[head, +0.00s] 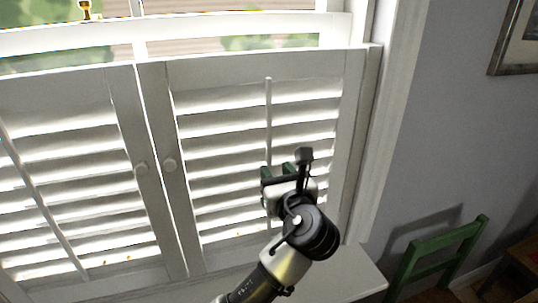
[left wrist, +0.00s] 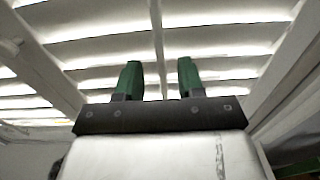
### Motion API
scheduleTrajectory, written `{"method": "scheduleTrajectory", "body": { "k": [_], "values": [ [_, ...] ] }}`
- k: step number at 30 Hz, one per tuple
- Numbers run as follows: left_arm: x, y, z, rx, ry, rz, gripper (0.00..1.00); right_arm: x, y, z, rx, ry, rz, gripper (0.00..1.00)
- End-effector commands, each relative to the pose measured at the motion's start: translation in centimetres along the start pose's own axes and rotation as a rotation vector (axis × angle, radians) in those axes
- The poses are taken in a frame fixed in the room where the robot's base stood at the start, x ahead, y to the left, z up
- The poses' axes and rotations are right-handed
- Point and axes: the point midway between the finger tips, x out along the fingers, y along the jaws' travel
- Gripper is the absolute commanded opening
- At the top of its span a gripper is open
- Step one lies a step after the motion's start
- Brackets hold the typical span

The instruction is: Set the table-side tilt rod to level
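The right shutter panel has a thin white vertical tilt rod (head: 268,115) over its slats (head: 215,165). Bright light shows between the slats; their exact angle is hard to tell. My left gripper (head: 282,171) is in front of this panel and hides the rod's lower part in the head view. In the left wrist view its two green fingers (left wrist: 159,80) are apart, and the rod (left wrist: 156,40) runs up in line with the gap between them. I cannot tell whether either finger touches it. My right gripper is not in view.
The left panel has its own slanting-looking rod (head: 42,205). A white sill (head: 345,275) juts out below. A green chair (head: 435,255) stands at the right by the grey wall, near a brown table corner (head: 525,255).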

Motion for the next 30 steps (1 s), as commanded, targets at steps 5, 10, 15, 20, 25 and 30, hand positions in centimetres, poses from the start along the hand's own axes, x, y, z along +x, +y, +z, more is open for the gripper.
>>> {"method": "scheduleTrajectory", "body": {
  "k": [5,10,15,20,25,30],
  "values": [
    [3.1,0.0,0.2,0.004,0.000,0.002,0.38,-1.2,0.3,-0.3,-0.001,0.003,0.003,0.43],
    [4.6,0.0,0.1,0.001,0.000,0.000,0.38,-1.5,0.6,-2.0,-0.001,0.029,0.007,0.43],
    [5.0,0.0,0.0,0.000,0.000,-0.001,0.38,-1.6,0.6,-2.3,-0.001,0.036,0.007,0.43],
    [5.0,0.0,0.0,0.000,0.000,-0.001,0.38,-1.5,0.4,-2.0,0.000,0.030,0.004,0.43],
    [5.0,0.0,0.0,0.000,0.000,-0.001,0.14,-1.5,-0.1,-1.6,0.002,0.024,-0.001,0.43],
    [5.0,0.0,0.0,0.000,0.000,-0.001,0.00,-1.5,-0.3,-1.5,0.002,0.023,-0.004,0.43]
  ]
}}
